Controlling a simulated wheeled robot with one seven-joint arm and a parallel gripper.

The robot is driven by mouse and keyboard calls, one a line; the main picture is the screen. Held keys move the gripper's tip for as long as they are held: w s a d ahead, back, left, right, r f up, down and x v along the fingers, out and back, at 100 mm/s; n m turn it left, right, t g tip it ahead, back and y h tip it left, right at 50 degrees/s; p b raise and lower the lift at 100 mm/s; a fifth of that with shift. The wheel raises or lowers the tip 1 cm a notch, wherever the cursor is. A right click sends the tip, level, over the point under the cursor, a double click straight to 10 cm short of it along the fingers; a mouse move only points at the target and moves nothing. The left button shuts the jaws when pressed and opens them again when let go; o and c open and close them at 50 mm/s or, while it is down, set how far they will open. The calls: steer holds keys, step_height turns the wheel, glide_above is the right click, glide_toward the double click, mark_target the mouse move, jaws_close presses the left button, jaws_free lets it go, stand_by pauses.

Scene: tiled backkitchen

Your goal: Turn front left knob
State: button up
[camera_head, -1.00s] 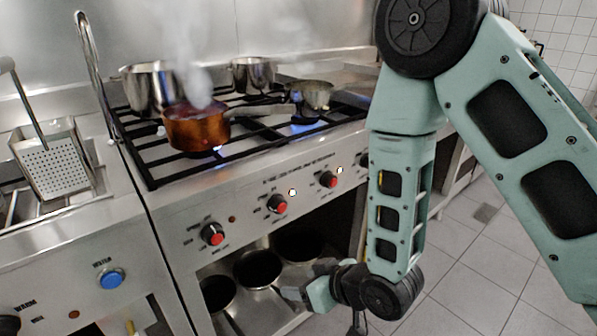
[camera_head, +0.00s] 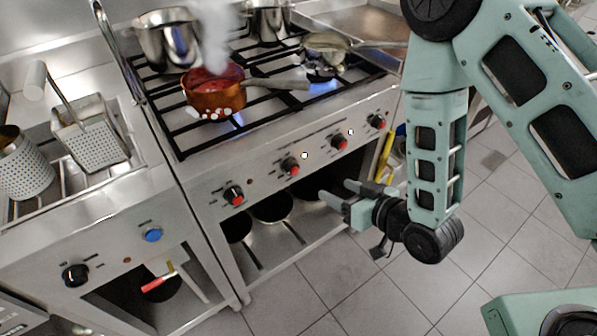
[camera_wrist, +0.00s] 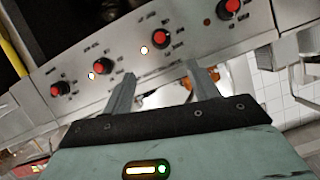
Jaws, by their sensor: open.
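The stove's front panel carries a row of red-faced knobs. The leftmost stove knob (camera_head: 234,196) is black with a red face; it also shows at the top right of the wrist view (camera_wrist: 230,8), which looks upside down. The second knob (camera_head: 291,166) shows in the wrist view too (camera_wrist: 160,38), ahead of the fingers. My gripper (camera_head: 337,192) is in front of the stove, below the panel and to the right of the leftmost knob, touching no knob. Its two fingers stand apart and empty in the wrist view (camera_wrist: 160,72).
A copper pot (camera_head: 215,98) steams over a lit burner, its handle pointing right. Steel pots and a pan stand behind. Pans lie on the open shelf below the panel. A blue knob (camera_head: 153,234) is on the unit at left. Tiled floor (camera_head: 330,285) is clear in front.

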mark_target(296, 171)
steer(key=b+x, duration=0.4)
steer(key=x, duration=1.2)
steer(key=shift+w+f, duration=0.15)
steer(key=c, duration=1)
